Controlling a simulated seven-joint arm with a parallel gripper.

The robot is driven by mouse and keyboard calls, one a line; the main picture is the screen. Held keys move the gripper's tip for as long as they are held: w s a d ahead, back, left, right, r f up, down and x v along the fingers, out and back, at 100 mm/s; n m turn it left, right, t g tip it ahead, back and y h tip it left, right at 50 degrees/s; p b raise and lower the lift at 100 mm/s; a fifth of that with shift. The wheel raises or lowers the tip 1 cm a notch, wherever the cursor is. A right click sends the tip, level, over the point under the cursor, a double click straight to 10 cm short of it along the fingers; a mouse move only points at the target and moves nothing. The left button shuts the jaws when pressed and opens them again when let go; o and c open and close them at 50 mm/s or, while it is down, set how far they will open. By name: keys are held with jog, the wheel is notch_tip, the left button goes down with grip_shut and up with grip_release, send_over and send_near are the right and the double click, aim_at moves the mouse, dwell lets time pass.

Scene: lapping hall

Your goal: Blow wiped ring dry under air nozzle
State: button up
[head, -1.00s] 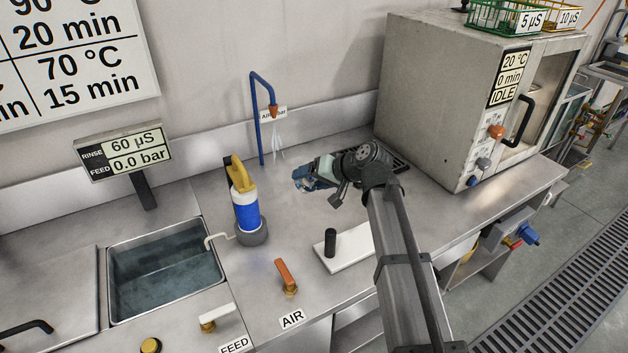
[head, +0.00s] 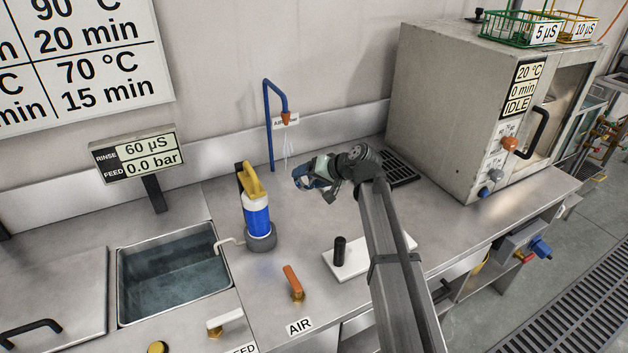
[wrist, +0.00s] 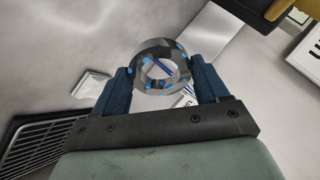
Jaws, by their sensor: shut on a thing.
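The air nozzle (head: 285,118) is an orange tip on a bent blue pipe rising at the back of the steel bench. Thin whitish streaks show below it. My gripper (head: 302,180) is just right of these streaks and lower than the nozzle tip in the head view. In the wrist view its blue fingers (wrist: 160,88) are shut on a grey metal ring (wrist: 143,80), one finger on each side. Bright blue spots dot the ring's face. The ring is too small to make out in the head view. The orange AIR lever (head: 293,280) stands at the bench front.
A blue and white bottle with a yellow top (head: 256,212) stands left of my gripper. A white plate with a black post (head: 362,262) lies in front. A sink (head: 172,275) is at left, a grey oven (head: 450,110) at right, a dark drain grate (head: 399,168) behind.

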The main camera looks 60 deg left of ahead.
jog(key=a, duration=0.7)
jog(key=shift+a+f, duration=0.35)
jog(key=shift+a, duration=0.05)
dwell(4.9)
jog(key=d, duration=1.2)
dwell(0.5)
